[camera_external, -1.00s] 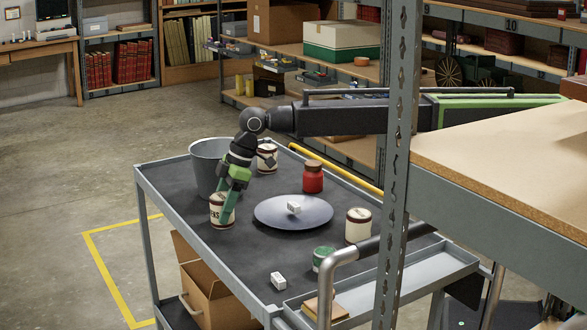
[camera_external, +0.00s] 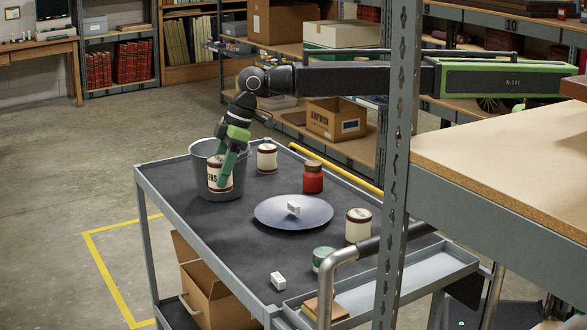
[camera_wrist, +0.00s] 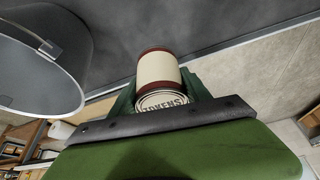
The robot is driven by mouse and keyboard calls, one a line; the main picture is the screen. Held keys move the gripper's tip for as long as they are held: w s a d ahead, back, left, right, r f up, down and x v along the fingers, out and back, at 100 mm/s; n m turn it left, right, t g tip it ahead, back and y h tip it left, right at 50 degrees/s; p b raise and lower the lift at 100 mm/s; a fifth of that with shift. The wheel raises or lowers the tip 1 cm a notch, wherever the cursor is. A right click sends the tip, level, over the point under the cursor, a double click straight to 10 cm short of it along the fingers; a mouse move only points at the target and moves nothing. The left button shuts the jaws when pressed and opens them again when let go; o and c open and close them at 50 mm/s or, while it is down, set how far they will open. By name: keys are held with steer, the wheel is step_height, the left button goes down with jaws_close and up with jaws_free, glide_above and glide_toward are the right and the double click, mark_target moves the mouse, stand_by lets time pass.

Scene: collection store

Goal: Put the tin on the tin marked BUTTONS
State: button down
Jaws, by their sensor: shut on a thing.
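My gripper (camera_external: 224,176) is shut on a cream tin (camera_external: 215,176) with dark red bands, held above the cart top. In the wrist view the tin (camera_wrist: 158,68) is between the green fingers, and its lid lettering ends in "KENS". In the external view it overlaps the grey bucket; the wrist view shows it beside the bucket. Two similar tins stand on the cart: one (camera_external: 267,158) right of the bucket, one (camera_external: 358,226) right of the plate. Their lettering is too small to read, so I cannot tell which is marked BUTTONS.
The grey bucket (camera_external: 207,153) stands close to the held tin. A dark plate (camera_external: 272,212) carries a small white block (camera_external: 293,208). A red jar (camera_external: 313,178), a green tin (camera_external: 322,258) and another white block (camera_external: 278,281) stand on the cart (camera_external: 225,238). A shelf post (camera_external: 395,170) crosses the foreground.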

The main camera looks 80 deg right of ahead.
steer(key=shift+s+f+n+g, duration=0.2)
steer(key=shift+n+g, duration=0.1)
steer(key=shift+n, duration=0.4)
steer(key=s+d+r+n+g+y+p, duration=0.1)
steer(key=s+d+r+n+p, duration=0.2)
steer(key=s, duration=0.8)
steer(key=s+d+r+n+g+p, duration=0.1)
steer(key=s+d+r+n+g, duration=0.3)
steer(key=s, duration=0.7)
steer(key=s+d+n+t+y+p, duration=0.1)
steer(key=s+d+n+p, duration=0.3)
steer(key=s, duration=0.6)
steer(key=n+b, duration=0.1)
steer(key=b, duration=0.5)
glide_toward(360, 217)
steer(key=shift+s+a, duration=0.15)
steer(key=shift+a, duration=0.85)
step_height(360, 217, down, 4)
steer(key=b, duration=0.4)
steer(key=shift+f, duration=0.2)
steer(key=shift+r, duration=0.25)
steer(key=shift+f, duration=0.25)
steer(key=c, duration=0.5)
jaws_free()
steer(key=shift+r, duration=0.1)
